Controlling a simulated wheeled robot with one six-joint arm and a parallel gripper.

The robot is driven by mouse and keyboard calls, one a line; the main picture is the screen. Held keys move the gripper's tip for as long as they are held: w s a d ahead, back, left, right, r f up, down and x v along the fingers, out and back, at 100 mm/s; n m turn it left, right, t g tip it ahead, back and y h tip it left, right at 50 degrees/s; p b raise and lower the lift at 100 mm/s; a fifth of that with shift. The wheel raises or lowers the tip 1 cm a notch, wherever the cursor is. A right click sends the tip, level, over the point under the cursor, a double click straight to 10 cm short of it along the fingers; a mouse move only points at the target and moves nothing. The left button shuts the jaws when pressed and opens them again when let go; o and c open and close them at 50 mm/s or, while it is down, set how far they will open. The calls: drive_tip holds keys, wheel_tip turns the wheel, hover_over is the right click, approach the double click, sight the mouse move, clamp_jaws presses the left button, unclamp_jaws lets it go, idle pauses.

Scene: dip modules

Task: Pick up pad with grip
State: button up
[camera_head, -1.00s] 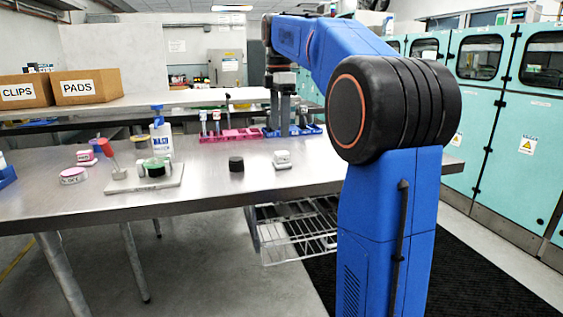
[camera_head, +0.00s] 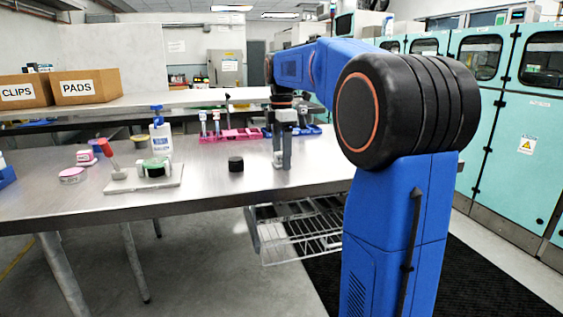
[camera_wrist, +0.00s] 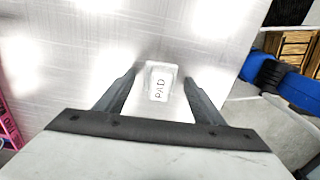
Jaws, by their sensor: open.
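The pad with grip is a small white block marked "PAD", and in the wrist view the pad (camera_wrist: 158,82) lies on the steel table between my two fingers. In the head view the pad (camera_head: 278,159) is mostly hidden behind the fingers. In the wrist view my gripper (camera_wrist: 159,84) is open, with a gap between each finger and the pad. Whether the fingertips touch the table I cannot tell.
A black round piece (camera_head: 236,164) stands a little left of my gripper. A pale board (camera_head: 145,185) with a green-topped black piece is farther left. Pink racks (camera_head: 230,135) and a white bottle (camera_head: 161,140) stand behind. Table surface around the pad is clear.

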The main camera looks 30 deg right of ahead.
sight(281, 152)
drive_tip(key=c, duration=1.2)
drive_tip(key=shift+o, duration=0.2)
drive_tip(key=shift+r, duration=0.1)
wheel_tip(281, 152, up, 10)
drive_tip(key=shift+f, duration=0.1)
drive_tip(key=shift+o, duration=1)
drive_tip(key=shift+c, duration=0.5)
drive_tip(key=shift+a, duration=0.15)
